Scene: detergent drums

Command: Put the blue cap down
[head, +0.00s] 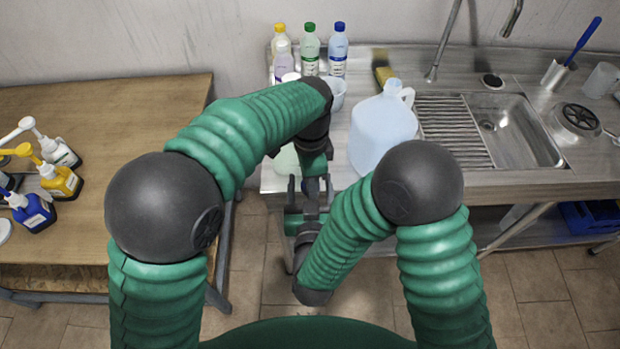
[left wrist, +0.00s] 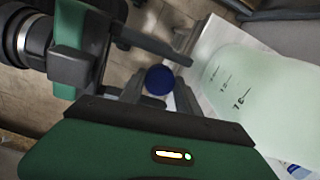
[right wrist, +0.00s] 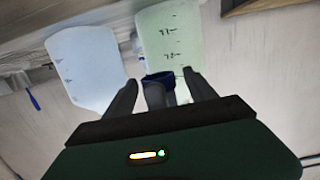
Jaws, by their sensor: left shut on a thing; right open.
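The blue cap (left wrist: 158,79) is between the fingers of my left gripper (left wrist: 158,90), which is shut on it. The cap also shows in the right wrist view (right wrist: 158,79), between the spread fingers of my right gripper (right wrist: 160,92), which is open. I cannot tell whether the right fingers touch it. In the head view the two grippers are close together in front of the counter, and the cap is hidden there. A pale green jug (left wrist: 250,88) stands close to the grippers, mostly hidden by my left arm in the head view (head: 286,161).
A pale blue jug (head: 382,132) stands on the steel counter (head: 440,185), left of the sink (head: 512,130). Several bottles (head: 310,50) stand at the back. A wooden table (head: 100,110) with pump bottles (head: 62,180) is at left, with a gap before the counter.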

